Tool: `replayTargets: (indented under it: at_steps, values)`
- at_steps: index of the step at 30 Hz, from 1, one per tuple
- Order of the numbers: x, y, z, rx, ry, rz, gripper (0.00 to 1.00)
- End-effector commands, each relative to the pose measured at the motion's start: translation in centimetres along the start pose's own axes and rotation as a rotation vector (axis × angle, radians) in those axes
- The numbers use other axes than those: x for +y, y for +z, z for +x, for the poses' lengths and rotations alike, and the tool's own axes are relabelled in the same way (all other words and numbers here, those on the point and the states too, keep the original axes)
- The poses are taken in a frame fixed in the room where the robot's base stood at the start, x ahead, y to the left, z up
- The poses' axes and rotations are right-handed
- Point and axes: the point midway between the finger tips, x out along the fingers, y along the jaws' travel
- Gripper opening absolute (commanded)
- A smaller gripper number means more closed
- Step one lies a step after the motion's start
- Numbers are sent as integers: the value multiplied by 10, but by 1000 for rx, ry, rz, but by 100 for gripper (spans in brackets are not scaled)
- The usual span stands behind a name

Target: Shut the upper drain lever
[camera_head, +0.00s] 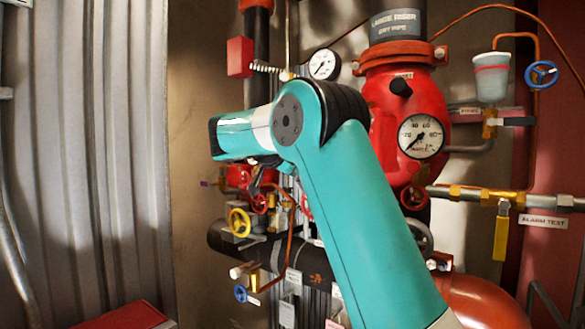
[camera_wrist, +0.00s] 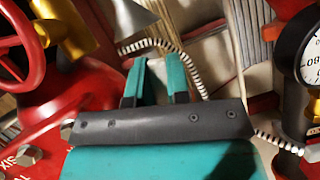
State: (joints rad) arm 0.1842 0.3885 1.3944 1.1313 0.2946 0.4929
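No lever is labelled as the upper drain lever, so I cannot tell which one it is. A grey-black lever (camera_head: 515,121) lies level on a brass valve under the white cup at the upper right. A yellow lever (camera_head: 501,238) hangs down from the pipe beside the "ALARM TEST" tag. My gripper (camera_wrist: 157,84) shows two teal fingers apart, with nothing held between them. In the head view my arm's end is by the left side of the red valve body, far left of both levers; the fingers are mostly hidden there.
The red valve body (camera_head: 384,98) carries a large gauge (camera_head: 421,136). A yellow handwheel (camera_head: 239,222) and blue handwheels (camera_head: 541,75) stand around it. In the wrist view a red handwheel (camera_wrist: 38,55) is left of my fingers, and a striped coiled line (camera_wrist: 190,62) passes close behind them.

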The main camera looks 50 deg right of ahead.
Motion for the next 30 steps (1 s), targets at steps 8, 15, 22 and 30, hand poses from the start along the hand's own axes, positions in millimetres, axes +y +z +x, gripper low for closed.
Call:
replayTargets:
  at_steps: [8, 15, 22, 30]
  values:
    - [0, 1, 0, 1, -3, 7, 0]
    - [-2, 4, 2, 2, -33, 80, 0]
    - [-8, 6, 2, 2, -99, 239, 0]
    - [-18, 2, 1, 2, -197, 474, 0]
